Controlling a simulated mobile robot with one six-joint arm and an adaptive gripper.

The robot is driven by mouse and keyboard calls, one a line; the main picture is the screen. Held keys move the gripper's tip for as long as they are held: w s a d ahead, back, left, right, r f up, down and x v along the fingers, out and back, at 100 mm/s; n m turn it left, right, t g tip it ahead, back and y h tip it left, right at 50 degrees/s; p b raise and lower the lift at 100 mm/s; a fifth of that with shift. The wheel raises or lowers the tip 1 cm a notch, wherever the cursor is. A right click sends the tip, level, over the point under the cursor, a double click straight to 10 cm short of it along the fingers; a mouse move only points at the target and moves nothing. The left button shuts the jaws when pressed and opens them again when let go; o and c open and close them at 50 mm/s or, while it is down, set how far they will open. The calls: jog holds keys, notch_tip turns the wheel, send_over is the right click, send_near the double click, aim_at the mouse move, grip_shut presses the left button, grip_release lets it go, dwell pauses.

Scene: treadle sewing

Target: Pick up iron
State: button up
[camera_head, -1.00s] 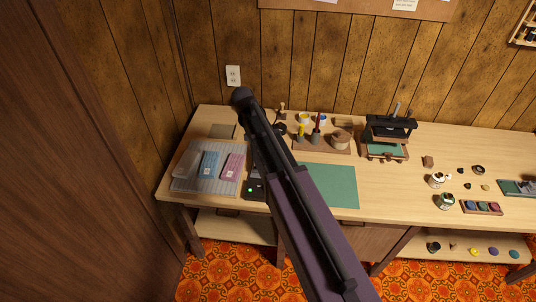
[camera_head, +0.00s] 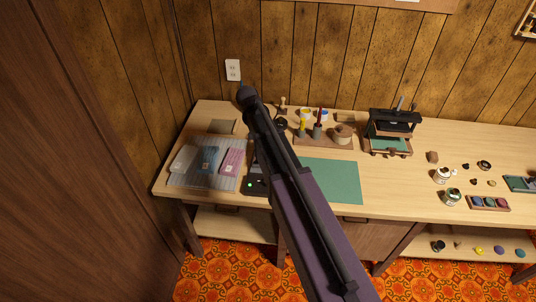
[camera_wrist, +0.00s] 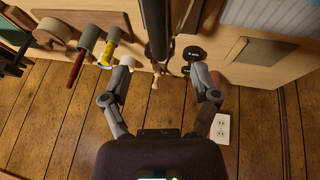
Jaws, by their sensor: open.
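I cannot make out the iron for certain. In the wrist view a dark, thick rod (camera_wrist: 159,32) stands ahead of the gap between my fingertips and may be the iron or its handle. In the head view a black box with a green light (camera_head: 251,186) sits on the bench, partly hidden behind my arm. My gripper (camera_wrist: 163,68) is open, with nothing between its fingers. In the head view my arm covers the bench around the gripper and hides what lies under it.
A wooden rack with yellow-handled (camera_wrist: 108,50) and red-handled (camera_wrist: 77,68) tools is close to one finger. Black round pieces (camera_wrist: 193,54) are near the other. The wall outlet (camera_wrist: 220,128) is close. A green mat (camera_head: 333,181) and a black press (camera_head: 393,128) are to the right.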

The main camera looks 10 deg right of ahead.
jog(key=shift+b+x, duration=1.35)
jog(key=shift+x, duration=0.4)
jog(key=shift+f, duration=0.1)
jog(key=b+x, duration=0.3)
jog(key=shift+s, duration=0.2)
jog(key=shift+b+x, duration=0.9)
jog(key=shift+x, duration=0.2)
jog(key=shift+d, duration=0.1)
jog(key=shift+f, duration=0.2)
grip_shut()
